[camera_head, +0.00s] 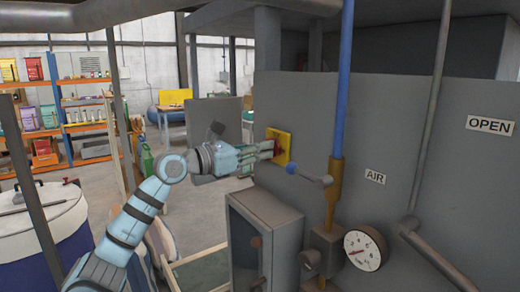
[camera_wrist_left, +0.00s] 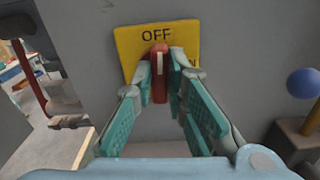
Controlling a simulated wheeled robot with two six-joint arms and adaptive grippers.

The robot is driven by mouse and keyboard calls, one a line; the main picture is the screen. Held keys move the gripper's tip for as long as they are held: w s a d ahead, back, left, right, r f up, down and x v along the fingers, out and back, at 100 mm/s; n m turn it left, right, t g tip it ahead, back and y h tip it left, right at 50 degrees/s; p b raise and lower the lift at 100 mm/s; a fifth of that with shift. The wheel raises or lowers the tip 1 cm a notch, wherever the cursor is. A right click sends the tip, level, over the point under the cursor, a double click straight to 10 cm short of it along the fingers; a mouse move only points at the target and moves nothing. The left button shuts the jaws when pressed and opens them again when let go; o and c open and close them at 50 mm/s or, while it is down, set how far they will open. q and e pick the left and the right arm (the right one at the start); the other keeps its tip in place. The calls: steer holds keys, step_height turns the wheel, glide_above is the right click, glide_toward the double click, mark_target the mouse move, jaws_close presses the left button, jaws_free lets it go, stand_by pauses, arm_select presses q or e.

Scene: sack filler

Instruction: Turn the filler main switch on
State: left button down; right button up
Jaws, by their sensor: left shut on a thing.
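The filler main switch is a red rotary handle (camera_wrist_left: 159,75) with a white stripe on a yellow plate (camera_wrist_left: 130,45). The plate reads OFF at the top, and part of a second label shows at its lower right. The handle stands upright, its stripe near OFF. The yellow plate also shows in the head view (camera_head: 284,158) on the grey panel. My left gripper (camera_head: 268,150) reaches it from the left. In the wrist view its fingers (camera_wrist_left: 162,85) are closed on the red handle, one on each side. My right gripper is not in view.
A lever with a blue ball knob (camera_head: 291,168) sticks out just right of the switch. A blue and brown pipe (camera_head: 335,190), a pressure gauge (camera_head: 365,249) and a grey box (camera_head: 262,240) are nearby. Shelves (camera_head: 85,110) stand far left.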

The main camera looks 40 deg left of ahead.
arm_select(q)
steer(key=shift+d+f+m+b, duration=0.1)
steer(key=shift+m+b, duration=0.1)
steer(key=shift+m, duration=2.6)
steer(key=shift+d+f+m+b, duration=0.1)
steer(key=shift+m+b, duration=0.15)
steer(key=shift+m, duration=2.55)
steer(key=shift+d+f+m+b, duration=0.1)
steer(key=shift+m+b, duration=0.1)
steer(key=shift+m, duration=2.6)
steer(key=c, duration=1.6)
jaws_free()
